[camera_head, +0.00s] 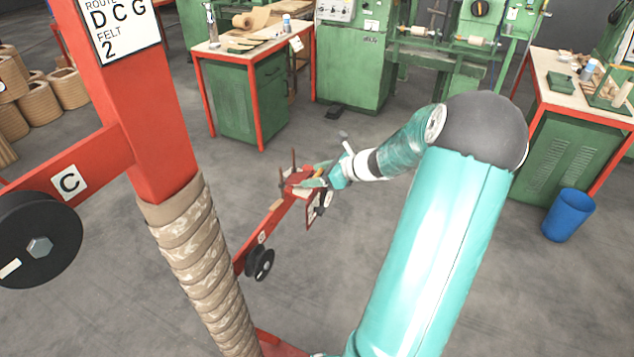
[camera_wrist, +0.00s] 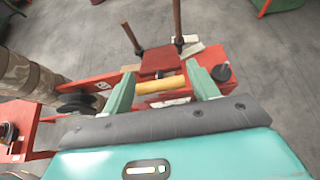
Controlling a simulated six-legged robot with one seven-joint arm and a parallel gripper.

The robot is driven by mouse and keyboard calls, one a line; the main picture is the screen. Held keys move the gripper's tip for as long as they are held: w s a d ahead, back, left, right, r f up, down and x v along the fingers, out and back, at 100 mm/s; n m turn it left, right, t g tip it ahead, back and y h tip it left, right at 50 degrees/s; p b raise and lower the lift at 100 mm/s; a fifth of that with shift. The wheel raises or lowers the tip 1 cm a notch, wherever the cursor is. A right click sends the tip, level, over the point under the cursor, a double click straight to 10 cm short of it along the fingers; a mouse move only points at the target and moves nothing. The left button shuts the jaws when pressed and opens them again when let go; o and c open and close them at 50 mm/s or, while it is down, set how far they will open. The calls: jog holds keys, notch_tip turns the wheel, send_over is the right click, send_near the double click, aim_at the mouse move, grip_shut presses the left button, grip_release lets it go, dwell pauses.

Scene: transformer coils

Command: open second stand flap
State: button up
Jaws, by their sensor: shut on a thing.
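A red stand arm (camera_head: 271,218) reaches out from the wrapped post to a small red flap-like head at its far end. In the wrist view the head shows as a red plate (camera_wrist: 160,60) with two brown upright rods behind it. A yellow handle bar (camera_wrist: 160,85) lies across its near side. The head's hinge is not clear, and I cannot tell whether the flap is open.
The red post (camera_head: 150,130), wrapped in tan felt, stands close on the left with a large black roller (camera_head: 38,240). A smaller black roller (camera_head: 260,263) hangs on the arm. Green workbenches (camera_head: 245,95) and a blue bin (camera_head: 568,215) stand behind. Grey floor between is clear.

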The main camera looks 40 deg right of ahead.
aim_at(309, 175)
jog(key=w+r+g, duration=0.1)
jog(key=w+a+r+g+h, duration=0.1)
jog(key=g, duration=0.1)
jog(key=shift+w+r, duration=0.15)
jog(key=shift+r, duration=0.25)
jog(key=w+g, duration=0.1)
jog(key=w+r+g+h, duration=0.1)
jog(key=shift+a+r+g, duration=0.25)
jog(key=shift+a+g, duration=0.1)
jog(key=shift+g, duration=0.05)
jog(key=g, duration=0.1)
jog(key=w+g, duration=0.1)
jog(key=w+r+h, duration=0.1)
jog(key=shift+w+a+g, duration=0.25)
jog(key=shift+a+g, duration=0.1)
jog(key=shift+g, duration=0.05)
jog(key=shift+w+a+r+g+h, duration=0.1)
jog(key=shift+w+a+g+h, duration=0.2)
jog(key=shift+w+g, duration=0.45)
jog(key=shift+w+a+r, duration=0.1)
jog(key=shift+w+a, duration=0.05)
jog(key=shift+w, duration=0.35)
jog(key=o, duration=1.3)
jog(key=shift+w, duration=0.1)
